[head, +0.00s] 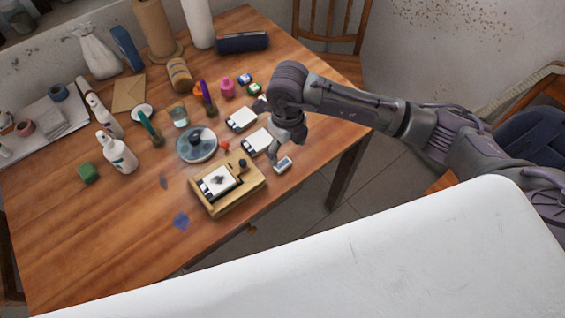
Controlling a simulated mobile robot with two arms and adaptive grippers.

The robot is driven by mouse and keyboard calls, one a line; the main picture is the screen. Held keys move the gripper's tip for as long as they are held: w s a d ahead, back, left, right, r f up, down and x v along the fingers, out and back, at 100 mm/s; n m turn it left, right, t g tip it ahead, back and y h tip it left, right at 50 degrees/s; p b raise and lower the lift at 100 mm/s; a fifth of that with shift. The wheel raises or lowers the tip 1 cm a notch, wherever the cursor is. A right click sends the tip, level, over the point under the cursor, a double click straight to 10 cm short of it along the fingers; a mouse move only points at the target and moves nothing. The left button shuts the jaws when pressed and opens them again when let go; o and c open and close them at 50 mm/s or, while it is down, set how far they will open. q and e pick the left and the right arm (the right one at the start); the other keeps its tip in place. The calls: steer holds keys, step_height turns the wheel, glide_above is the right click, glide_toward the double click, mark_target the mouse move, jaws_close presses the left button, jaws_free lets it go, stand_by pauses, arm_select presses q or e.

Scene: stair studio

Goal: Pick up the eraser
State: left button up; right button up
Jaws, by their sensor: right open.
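A small pale block with a darker blue-grey edge, which looks like the eraser (283,165), lies near the right front edge of the wooden table. My right gripper (287,149) is open and points down just behind the block, very close to it. I cannot tell whether the fingers touch it. The block's near side shows clear, with nothing covering it. My left gripper is not in view.
A wooden tray (236,203) with a white card-like piece stands left of the eraser. The table's front left is mostly bare.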

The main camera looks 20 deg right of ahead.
mark_target(282, 164)
steer(key=shift+a+f, duration=0.1)
steer(key=shift+f, duration=0.55)
steer(key=f, duration=0.2)
steer(key=a+f+p, duration=0.1)
steer(key=f, duration=0.1)
steer(key=shift+w+f, duration=0.1)
steer(key=shift+f, duration=0.5)
steer(key=c, duration=1)
